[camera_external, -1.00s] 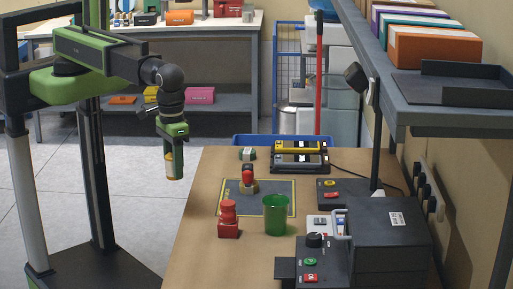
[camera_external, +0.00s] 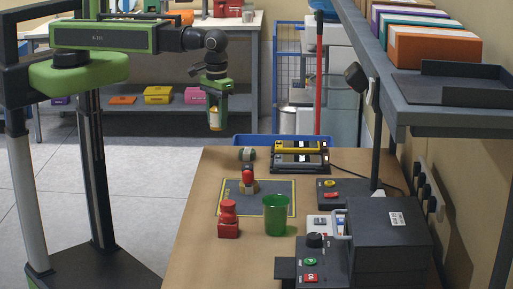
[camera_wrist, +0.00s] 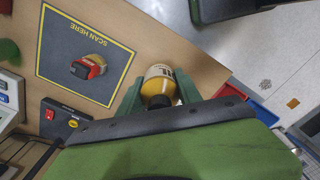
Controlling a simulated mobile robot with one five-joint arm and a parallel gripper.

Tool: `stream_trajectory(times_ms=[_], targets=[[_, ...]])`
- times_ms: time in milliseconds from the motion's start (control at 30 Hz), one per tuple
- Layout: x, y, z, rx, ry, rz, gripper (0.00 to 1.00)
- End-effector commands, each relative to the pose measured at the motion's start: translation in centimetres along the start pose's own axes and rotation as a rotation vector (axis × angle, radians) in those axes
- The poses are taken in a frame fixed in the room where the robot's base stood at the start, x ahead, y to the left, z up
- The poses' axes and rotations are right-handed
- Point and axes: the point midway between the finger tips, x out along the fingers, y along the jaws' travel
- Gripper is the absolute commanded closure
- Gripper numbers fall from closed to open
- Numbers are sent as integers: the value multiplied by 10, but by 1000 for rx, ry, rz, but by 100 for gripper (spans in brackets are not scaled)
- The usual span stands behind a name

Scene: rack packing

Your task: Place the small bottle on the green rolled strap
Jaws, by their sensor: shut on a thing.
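The small bottle (camera_external: 214,118), amber with a pale label, is held in my gripper (camera_external: 215,112). In the wrist view the bottle (camera_wrist: 160,84) sits between the two green fingers of my gripper (camera_wrist: 160,92), which are shut on it. In the external view the bottle hangs roughly upright in the air, near the table's back left corner.
A scan mat (camera_external: 282,207) bears a tan and red item (camera_external: 249,186). A green cup (camera_external: 276,215) and a red item (camera_external: 228,221) stand in front. Yellow and grey devices (camera_external: 300,162) lie beside the roll. A blue bin (camera_external: 240,140) is behind the table.

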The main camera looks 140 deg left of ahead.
Motion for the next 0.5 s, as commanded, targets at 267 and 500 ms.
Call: stream_trajectory(times_ms=[267, 500], targets=[[4, -6, -18, -28, 0, 0, 100], [44, -8, -75, -30, 0, 0, 100]])
